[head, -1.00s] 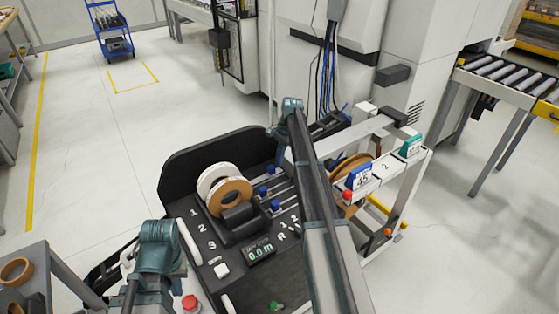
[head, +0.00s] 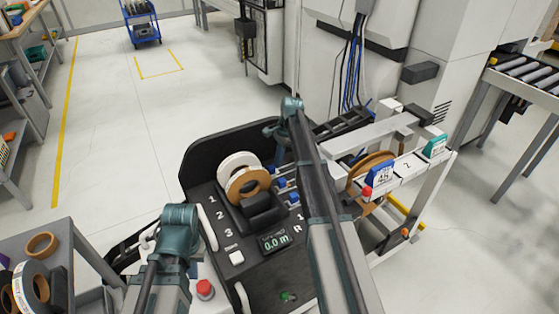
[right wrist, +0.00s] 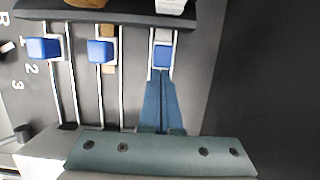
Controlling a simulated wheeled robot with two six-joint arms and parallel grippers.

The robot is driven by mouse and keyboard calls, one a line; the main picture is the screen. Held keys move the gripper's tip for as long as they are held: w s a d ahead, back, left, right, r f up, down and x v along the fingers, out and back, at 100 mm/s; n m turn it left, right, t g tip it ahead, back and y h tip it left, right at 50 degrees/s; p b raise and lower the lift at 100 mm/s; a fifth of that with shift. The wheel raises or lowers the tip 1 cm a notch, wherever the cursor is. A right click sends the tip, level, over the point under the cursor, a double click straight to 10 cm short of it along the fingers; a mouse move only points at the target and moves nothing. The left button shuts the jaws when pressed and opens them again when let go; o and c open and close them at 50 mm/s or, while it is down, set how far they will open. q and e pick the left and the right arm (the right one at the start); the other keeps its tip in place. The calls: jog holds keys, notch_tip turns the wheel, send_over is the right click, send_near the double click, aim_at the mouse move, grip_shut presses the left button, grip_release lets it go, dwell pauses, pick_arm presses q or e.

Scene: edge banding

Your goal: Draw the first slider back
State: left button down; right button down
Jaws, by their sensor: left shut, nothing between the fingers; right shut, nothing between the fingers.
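Three blue sliders sit on parallel rails on the black console panel. In the right wrist view they are the left slider (right wrist: 43,48), the middle slider (right wrist: 100,51) and the right slider (right wrist: 163,57), nearly level in a row. The right one is the far slider (head: 279,170) in the head view, the first. My right gripper (right wrist: 162,78) is shut and empty, its fingertips against or just beside that slider's lower edge. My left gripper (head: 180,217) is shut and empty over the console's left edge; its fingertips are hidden.
White and tan rolls (head: 240,178) stand left of the sliders. A display (head: 275,242) reads 0.0 m. A red button (head: 205,288) is near my left arm. A frame with blue and green tags (head: 379,173) stands right of my right arm. Band rolls lie lower left.

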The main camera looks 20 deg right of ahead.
jog(key=shift+a, duration=0.15)
jog(key=shift+r+p, duration=0.85)
jog(key=p+v, duration=0.8)
jog(key=shift+d, duration=0.4)
